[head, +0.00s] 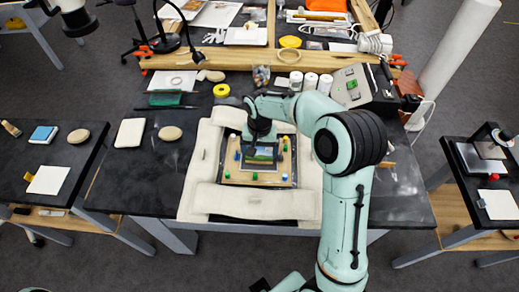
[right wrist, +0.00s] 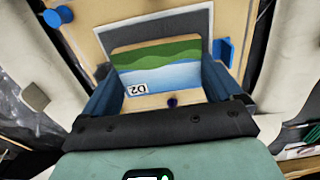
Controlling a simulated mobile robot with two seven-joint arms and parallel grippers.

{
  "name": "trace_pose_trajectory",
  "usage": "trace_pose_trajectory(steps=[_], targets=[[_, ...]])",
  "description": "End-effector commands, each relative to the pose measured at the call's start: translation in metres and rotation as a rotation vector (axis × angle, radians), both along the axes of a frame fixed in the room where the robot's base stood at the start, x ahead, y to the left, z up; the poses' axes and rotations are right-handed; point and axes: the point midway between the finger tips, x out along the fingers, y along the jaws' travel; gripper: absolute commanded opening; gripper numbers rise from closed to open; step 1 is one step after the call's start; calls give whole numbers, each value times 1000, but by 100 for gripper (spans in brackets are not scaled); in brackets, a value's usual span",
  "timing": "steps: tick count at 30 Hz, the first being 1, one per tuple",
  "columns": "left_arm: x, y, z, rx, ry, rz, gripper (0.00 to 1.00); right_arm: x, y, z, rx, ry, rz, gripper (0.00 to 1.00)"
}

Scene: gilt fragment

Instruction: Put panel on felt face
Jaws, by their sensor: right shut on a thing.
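The panel (head: 262,155) shows a painted landscape with green hills over blue and white. In the right wrist view the panel (right wrist: 158,62) bears a label reading D2, upside down. My right gripper (head: 261,143) is shut on the panel, with a blue finger at each side of it in the wrist view (right wrist: 163,92). A grey felt-like face (right wrist: 190,20) shows behind the panel, on a pale wooden board (head: 233,178). I cannot tell whether panel and face touch.
Cream padded bolsters (head: 252,203) surround the board. Blue, green and yellow pegs stand around it, including a blue peg (right wrist: 58,16) at upper left. A white pad (head: 130,132) and an oval stone-like piece (head: 170,133) lie left. Yellow tape (head: 221,90) lies behind.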

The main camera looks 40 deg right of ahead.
Motion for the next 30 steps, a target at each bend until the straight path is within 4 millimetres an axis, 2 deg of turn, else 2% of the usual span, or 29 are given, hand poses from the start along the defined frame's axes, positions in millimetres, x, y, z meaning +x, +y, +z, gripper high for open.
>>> trace_pose_trajectory(steps=[9,10,17,20,23,30], targets=[[-2,0,-3,0,2,0,91,0,0,-4,0,0,0,63],[-1,0,-2,1,1,0,91,0,0,-3,0,0,0,100],[-1,0,-1,0,1,0,91,0,0,-2,0,-1,0,100],[1,0,2,0,-1,0,91,1,0,5,0,-3,1,100],[2,0,3,0,-2,0,91,2,0,18,0,-5,1,100],[7,0,10,-1,-8,0,91,2,0,71,0,-6,1,100]])
